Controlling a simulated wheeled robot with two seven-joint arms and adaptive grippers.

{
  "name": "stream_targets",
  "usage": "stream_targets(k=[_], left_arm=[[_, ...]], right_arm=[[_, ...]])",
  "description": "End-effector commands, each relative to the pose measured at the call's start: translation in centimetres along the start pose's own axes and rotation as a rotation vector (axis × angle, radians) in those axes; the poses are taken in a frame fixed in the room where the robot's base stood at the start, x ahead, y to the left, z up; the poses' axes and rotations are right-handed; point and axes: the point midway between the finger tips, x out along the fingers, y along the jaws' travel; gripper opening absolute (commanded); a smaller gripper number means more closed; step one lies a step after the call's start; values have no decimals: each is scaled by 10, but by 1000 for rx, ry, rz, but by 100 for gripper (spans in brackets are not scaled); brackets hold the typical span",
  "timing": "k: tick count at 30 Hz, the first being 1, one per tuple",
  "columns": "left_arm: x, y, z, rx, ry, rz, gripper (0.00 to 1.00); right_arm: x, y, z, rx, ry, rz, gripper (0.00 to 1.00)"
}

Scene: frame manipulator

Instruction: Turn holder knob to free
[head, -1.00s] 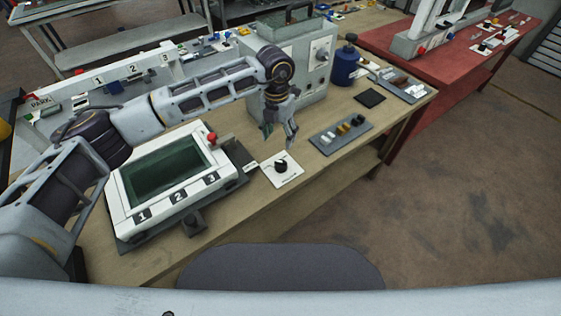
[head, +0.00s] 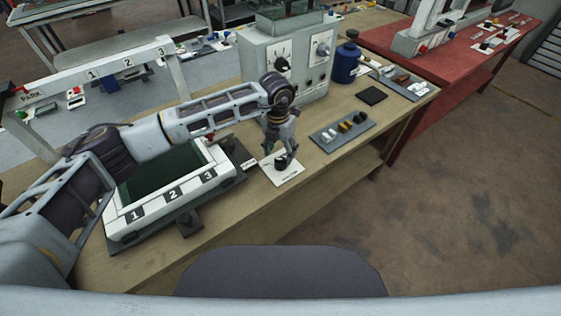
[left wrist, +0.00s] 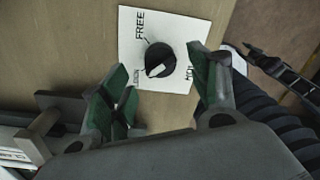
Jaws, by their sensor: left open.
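The holder knob (head: 281,163) is a round black knob on a white plate (head: 281,179) lying on the wooden bench. In the left wrist view the knob (left wrist: 160,58) carries a pale pointer mark towards the lower left of the picture. FREE is printed at the plate's upper left, another word, partly hidden, at its right, and a small unclear label near its lower left. My left gripper (head: 281,156) is open, pointing down just over the knob. Its green-padded fingers flank the knob, with gaps visible on both sides.
A white framed unit (head: 207,185) numbered 1, 2, 3 stands left of the plate. A grey strip with small blocks (head: 341,131) lies to the right. A grey machine box (head: 290,65) and a blue container (head: 346,64) stand behind.

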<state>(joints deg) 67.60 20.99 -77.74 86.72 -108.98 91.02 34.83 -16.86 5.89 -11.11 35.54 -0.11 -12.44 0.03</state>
Motion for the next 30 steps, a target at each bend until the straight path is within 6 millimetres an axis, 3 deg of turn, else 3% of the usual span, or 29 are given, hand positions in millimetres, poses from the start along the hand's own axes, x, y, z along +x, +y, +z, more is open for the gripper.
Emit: stream_targets(k=[12,27,30], left_arm=[[38,0,0,1,0,0,61],[44,0,0,1,0,0,61],[44,0,0,1,0,0,48]], right_arm=[[18,16,-11,-3,14,18,39],[20,27,-4,-7,8,29,39],[20,24,0,-6,3,26,39]])
